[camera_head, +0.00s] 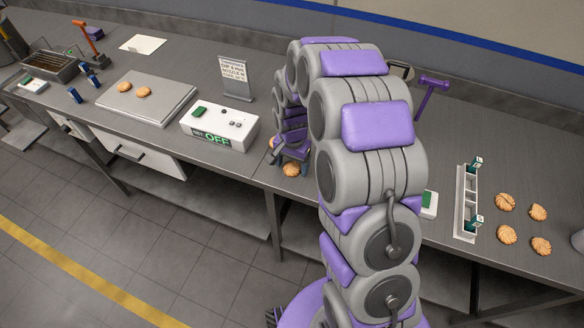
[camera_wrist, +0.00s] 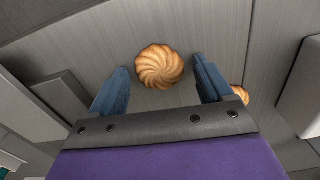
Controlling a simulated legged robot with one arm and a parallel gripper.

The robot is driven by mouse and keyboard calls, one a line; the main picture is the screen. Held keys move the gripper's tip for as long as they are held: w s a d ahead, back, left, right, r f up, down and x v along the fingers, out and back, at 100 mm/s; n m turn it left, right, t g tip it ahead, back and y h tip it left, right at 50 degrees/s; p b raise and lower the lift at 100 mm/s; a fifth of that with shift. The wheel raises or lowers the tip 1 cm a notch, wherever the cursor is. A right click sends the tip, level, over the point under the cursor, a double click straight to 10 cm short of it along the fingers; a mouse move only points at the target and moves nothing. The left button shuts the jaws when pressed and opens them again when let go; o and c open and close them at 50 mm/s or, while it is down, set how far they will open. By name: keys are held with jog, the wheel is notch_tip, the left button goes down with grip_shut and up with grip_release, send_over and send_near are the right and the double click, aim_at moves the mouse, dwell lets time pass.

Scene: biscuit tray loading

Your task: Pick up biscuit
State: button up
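A round swirled biscuit (camera_wrist: 159,66) lies on the grey counter, between and slightly beyond the two blue fingertips in the wrist view. My gripper (camera_wrist: 160,80) is open, with a finger on each side of it and clear gaps. A second biscuit (camera_wrist: 240,94) shows partly behind the right finger. In the head view my gripper (camera_head: 287,163) is low over the counter near its front edge. One biscuit (camera_head: 291,169) shows beside it, and another (camera_head: 272,143) is mostly hidden by the gripper.
A white box marked OFF (camera_head: 220,126) stands left of my gripper, with a sign (camera_head: 236,78) behind. Two biscuits lie on a metal plate (camera_head: 165,86) further left. Several biscuits (camera_head: 507,203) lie at right by a narrow white tray (camera_head: 459,201). A purple hammer-shaped tool (camera_head: 433,86) stands behind.

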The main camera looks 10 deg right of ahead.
jog(key=c, duration=0.6)
jog(key=shift+o, duration=0.2)
